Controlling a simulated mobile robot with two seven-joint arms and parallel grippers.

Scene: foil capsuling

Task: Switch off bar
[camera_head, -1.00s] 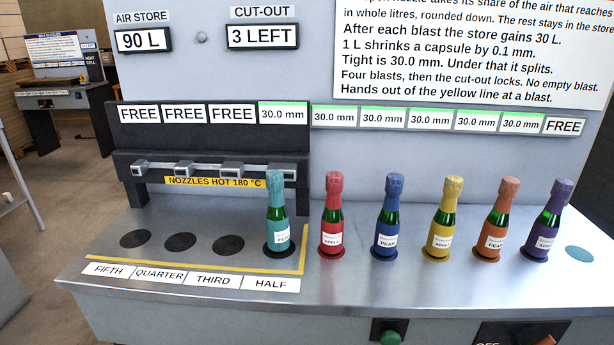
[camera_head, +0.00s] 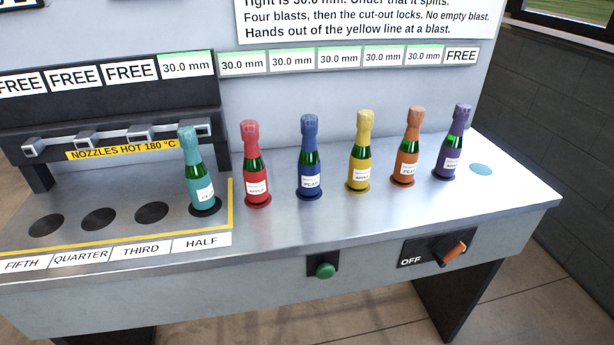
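The bar switch is an orange handle (camera_head: 454,252) on a black plate (camera_head: 420,252) on the bench front, at the right. The plate reads OFF at its left end. The handle lies slanted at the plate's right side, away from the OFF word; any label under it is hidden. The bar with several nozzles (camera_head: 90,139) runs along the left of the bench above the yellow line. A teal bottle (camera_head: 198,178) stands on the HALF spot under the bar's right end. Neither of my grippers shows.
Red (camera_head: 255,172), blue (camera_head: 309,165), yellow (camera_head: 361,160), orange (camera_head: 407,152) and purple (camera_head: 453,145) bottles stand in a row on the bench. A green button (camera_head: 324,270) is on the front, left of the switch.

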